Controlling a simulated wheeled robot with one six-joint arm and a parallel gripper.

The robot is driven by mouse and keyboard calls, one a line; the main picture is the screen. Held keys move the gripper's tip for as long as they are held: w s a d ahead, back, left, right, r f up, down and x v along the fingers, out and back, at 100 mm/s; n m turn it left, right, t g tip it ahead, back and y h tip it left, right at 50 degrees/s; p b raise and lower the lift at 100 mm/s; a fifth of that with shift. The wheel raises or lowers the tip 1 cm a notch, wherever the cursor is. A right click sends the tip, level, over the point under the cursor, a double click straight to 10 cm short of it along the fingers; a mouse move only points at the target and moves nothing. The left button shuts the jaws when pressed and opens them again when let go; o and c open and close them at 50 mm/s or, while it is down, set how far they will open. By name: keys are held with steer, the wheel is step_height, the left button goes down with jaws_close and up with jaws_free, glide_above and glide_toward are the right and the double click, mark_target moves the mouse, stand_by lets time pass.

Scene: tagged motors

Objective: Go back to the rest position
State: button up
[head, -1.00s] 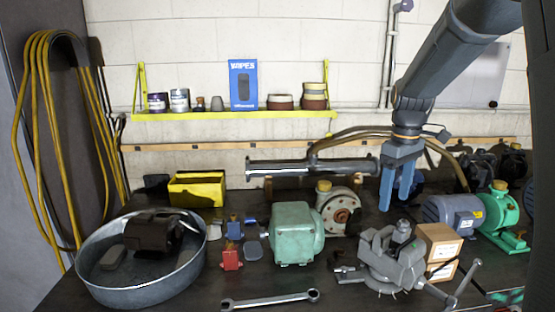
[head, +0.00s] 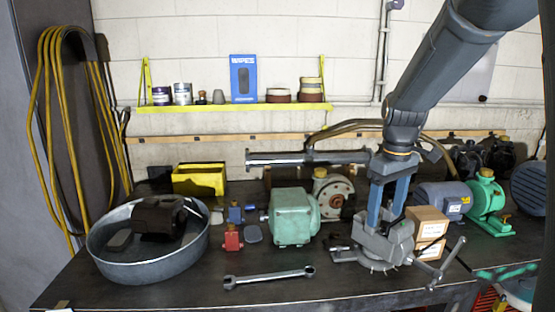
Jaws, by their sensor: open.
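My gripper (head: 386,222) hangs from my arm at the right of the head view, with its blue fingers pointing down. The fingers are apart, with nothing seen between them. They overlap the top of the grey bench vise (head: 372,247) in the picture; I cannot tell whether they touch it. Tagged motors stand on the dark workbench: a pale green one (head: 292,217) in the middle, a blue-grey one (head: 440,197) at the right, and a dark brown one (head: 158,218) inside the round metal tub (head: 146,268).
A wrench (head: 268,277) lies near the bench's front edge. Cardboard boxes (head: 430,225) stand just right of the vise. A green pump (head: 487,203) is farther right. A yellow bin (head: 199,180) and a metal pipe (head: 300,158) are at the back. The front middle of the bench is mostly clear.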

steer(key=s+a+f+m+b, duration=0.3)
steer(key=s+a+f+b, duration=0.1)
steer(key=s+f, duration=0.4)
steer(key=s+a+f+m+t+b, duration=0.1)
steer(key=s+a+f+m+b, duration=0.1)
steer(key=s+a+f+b, duration=0.2)
steer(key=s+f, duration=0.3)
steer(key=f, duration=0.4)
steer(key=shift+s+m+b, duration=0.3)
steer(key=shift+s+m, duration=0.05)
steer(key=shift+m, duration=0.05)
